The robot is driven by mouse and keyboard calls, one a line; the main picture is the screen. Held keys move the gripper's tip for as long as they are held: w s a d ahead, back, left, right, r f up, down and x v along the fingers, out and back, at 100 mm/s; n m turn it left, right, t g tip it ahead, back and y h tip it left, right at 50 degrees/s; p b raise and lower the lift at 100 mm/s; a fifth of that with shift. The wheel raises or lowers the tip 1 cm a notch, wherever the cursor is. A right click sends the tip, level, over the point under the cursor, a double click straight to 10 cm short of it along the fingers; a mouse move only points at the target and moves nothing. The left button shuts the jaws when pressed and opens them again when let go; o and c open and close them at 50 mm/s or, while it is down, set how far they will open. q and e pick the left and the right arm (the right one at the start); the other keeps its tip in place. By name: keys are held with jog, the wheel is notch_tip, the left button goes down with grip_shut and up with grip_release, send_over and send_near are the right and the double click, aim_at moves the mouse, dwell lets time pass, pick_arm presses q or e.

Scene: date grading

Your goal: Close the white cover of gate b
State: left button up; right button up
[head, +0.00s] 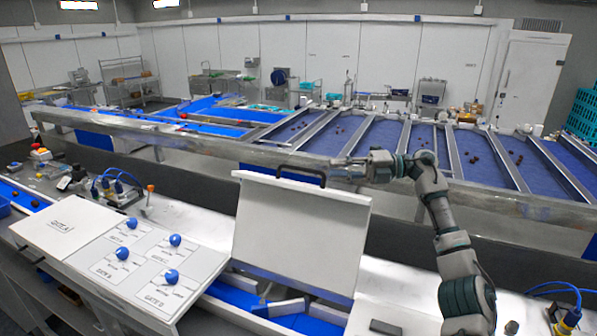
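The white cover (300,232) stands raised and tilted back at the centre of the head view, with no readable label on this face. A black handle (301,173) is on its top edge. Below it is an open channel with a blue belt (235,294) and grey angled pieces (280,306). My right gripper (338,167) is just right of the handle, near the cover's top edge, with its fingers pointing left. I cannot tell whether it touches the cover or how far its fingers are apart. My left gripper is not in view.
Left of the cover is a panel (205,262) with several blue knobs, and a flat white lid (62,228) with a gate label. A metal rail (240,151) runs behind, before blue sorting lanes (385,150). Blue cables (563,292) lie at the right.

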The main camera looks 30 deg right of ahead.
aim_at(301, 170)
jog(key=p+x, duration=0.1)
jog(key=x, duration=0.8)
jog(key=shift+w+a, duration=0.2)
jog(key=shift+a, duration=0.35)
jog(key=shift+d+f, duration=0.1)
jog(key=shift+d, duration=0.35)
grip_shut()
jog(key=shift+a, duration=0.1)
